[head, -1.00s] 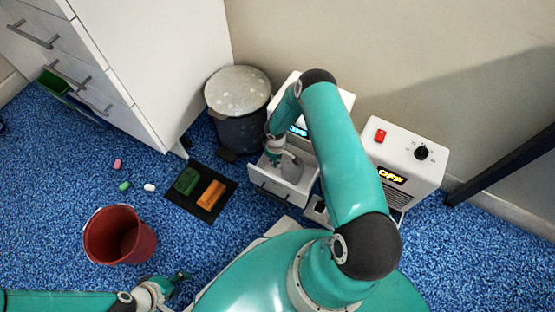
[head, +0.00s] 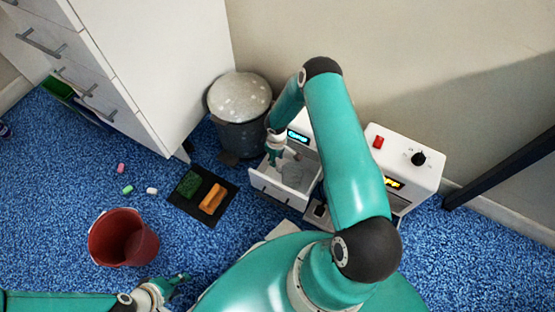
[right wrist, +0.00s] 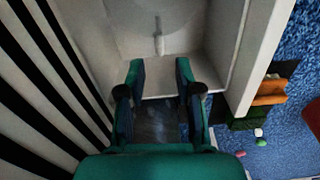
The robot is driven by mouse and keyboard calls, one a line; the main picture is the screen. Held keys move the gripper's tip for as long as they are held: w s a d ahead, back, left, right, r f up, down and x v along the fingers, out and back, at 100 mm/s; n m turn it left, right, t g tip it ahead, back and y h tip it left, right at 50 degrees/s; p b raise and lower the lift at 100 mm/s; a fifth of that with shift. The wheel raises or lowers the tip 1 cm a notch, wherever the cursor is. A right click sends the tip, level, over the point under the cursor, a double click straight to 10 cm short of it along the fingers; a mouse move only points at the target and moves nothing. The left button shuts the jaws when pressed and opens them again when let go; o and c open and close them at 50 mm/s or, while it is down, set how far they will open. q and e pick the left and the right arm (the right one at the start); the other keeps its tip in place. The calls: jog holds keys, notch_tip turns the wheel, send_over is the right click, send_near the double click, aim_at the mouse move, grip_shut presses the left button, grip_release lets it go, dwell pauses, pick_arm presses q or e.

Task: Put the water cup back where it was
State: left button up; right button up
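The water cup (head: 292,173) is a pale grey round shape inside the open white drawer (head: 278,191) of the left white machine. In the right wrist view, the cup (right wrist: 130,28) appears faintly beyond my fingertips, with a narrow pale upright handle (right wrist: 159,40). My right gripper (head: 272,160) is over the drawer's left side, beside the cup. In the right wrist view, my right gripper (right wrist: 157,68) has its fingers apart, with nothing clearly between them. My left gripper (head: 180,278) is low over the carpet, away from the drawer; its finger opening is unclear.
A lidded grey bin (head: 240,100) stands left of the machine. A second white machine (head: 408,158) stands right. A black mat (head: 190,206) with green and orange blocks, a red bucket (head: 122,240) and small pieces lie left. A white cabinet (head: 140,60) is behind them.

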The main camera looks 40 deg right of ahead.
notch_tip(320, 180, up, 6)
jog(key=f+p, duration=0.1)
jog(key=s+a+r+m+y, duration=0.1)
jog(key=s+a+r+y, duration=0.1)
jog(key=a, duration=0.7)
jog(key=s+a+r+y, duration=0.2)
jog(key=a, duration=0.7)
jog(key=s+a+r+m, duration=0.3)
jog(key=s+a+r, duration=0.3)
jog(key=s, duration=0.4)
jog(key=shift+a+t, duration=0.3)
jog(key=shift+a, duration=0.45)
notch_tip(320, 180, up, 33)
jog(key=p, duration=3.3)
jog(key=shift+p, duration=0.4)
